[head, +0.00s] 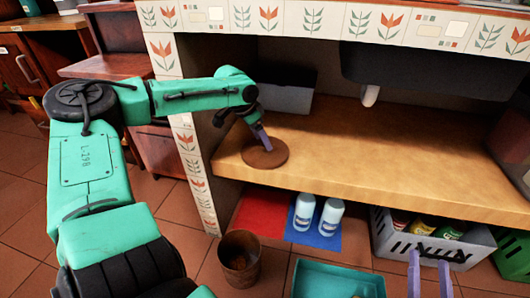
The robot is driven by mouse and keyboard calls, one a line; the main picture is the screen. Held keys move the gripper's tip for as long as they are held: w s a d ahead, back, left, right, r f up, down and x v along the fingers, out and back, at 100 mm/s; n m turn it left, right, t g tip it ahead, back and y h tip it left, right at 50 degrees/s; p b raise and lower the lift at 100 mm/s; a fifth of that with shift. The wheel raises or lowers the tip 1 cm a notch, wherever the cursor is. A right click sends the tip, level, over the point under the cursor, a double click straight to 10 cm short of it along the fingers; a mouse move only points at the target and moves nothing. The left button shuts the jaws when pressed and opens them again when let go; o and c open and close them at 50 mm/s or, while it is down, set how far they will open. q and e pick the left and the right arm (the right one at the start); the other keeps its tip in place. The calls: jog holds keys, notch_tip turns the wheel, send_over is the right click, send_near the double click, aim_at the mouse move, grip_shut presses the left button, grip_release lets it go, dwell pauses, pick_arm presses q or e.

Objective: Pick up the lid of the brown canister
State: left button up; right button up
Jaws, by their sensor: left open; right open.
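A round, flat brown lid (277,156) lies on the wooden shelf under the counter, near its left front edge. A brown canister (240,270) stands on the floor below, its top open and its inside dark. My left gripper (265,148) reaches down over the lid with purple fingers at its surface. It is open, though one finger hides most of the other; I cannot tell whether they touch the lid. My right gripper (430,258) is at the bottom right, open and empty, with two purple fingers apart, far from the lid.
A grey box (285,97) stands at the back of the shelf, and a dark sink basin (430,72) hangs above. Below are two white bottles (329,217), a grey crate (387,240) with several packages, and a teal bin (335,279). The shelf right of the lid is clear.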

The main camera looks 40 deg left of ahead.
pick_arm(q)
jog(key=shift+b+x, duration=0.6)
jog(key=shift+x, duration=0.45)
grip_shut()
pick_arm(e)
notch_tip(320, 180, up, 14)
jog(key=w+d+n+t+y, duration=0.1)
jog(key=t, duration=0.3)
jog(key=shift+d, duration=0.25)
